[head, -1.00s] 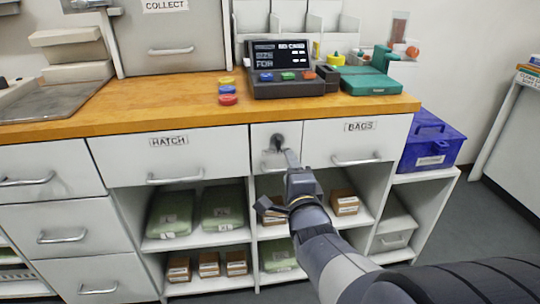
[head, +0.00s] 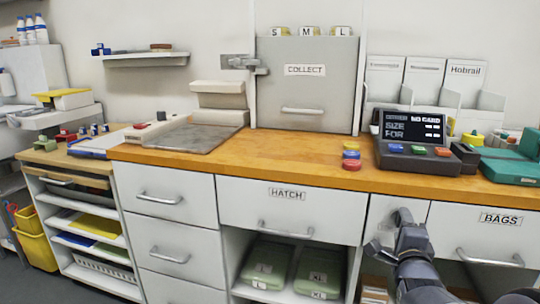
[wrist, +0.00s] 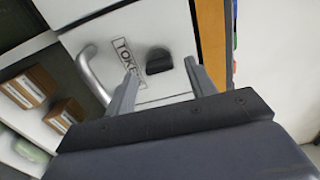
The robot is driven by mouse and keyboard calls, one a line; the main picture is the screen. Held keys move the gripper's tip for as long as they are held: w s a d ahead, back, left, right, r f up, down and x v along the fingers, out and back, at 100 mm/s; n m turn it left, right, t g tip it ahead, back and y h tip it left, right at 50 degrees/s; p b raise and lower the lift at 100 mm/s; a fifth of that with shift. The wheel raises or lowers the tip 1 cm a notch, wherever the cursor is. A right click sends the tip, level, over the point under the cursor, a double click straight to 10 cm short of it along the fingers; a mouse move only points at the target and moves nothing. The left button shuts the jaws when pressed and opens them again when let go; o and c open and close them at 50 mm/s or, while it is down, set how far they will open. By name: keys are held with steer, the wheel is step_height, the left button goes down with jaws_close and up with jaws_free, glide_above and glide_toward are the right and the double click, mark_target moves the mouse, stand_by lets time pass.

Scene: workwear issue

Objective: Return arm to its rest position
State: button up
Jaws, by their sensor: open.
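My gripper (wrist: 160,64) is open and empty in the wrist view, with its two fingers spread. Past the fingertips is a narrow white drawer front (wrist: 90,25) with a black knob (wrist: 158,62), a curved metal handle (wrist: 92,72) and a label that reads "TOKE", its end hidden. The knob appears between the fingers, and I see no contact. In the head view my gripper (head: 408,238) is at the lower right, in front of the same narrow drawer (head: 382,210), between the drawers marked HATCH and BAGS. My arm hides part of that drawer and the shelf below.
The wooden counter (head: 270,152) carries a card terminal (head: 410,140), stacked coloured discs (head: 351,160) and a teal box (head: 510,170). A grey COLLECT hatch (head: 305,95) stands behind. The HATCH drawer (head: 340,212) and BAGS drawer (head: 450,222) are closed. Yellow bins (head: 35,240) stand far left.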

steer(key=shift+w+d, duration=0.2)
steer(key=shift+w, duration=0.5)
steer(key=shift+s, duration=0.1)
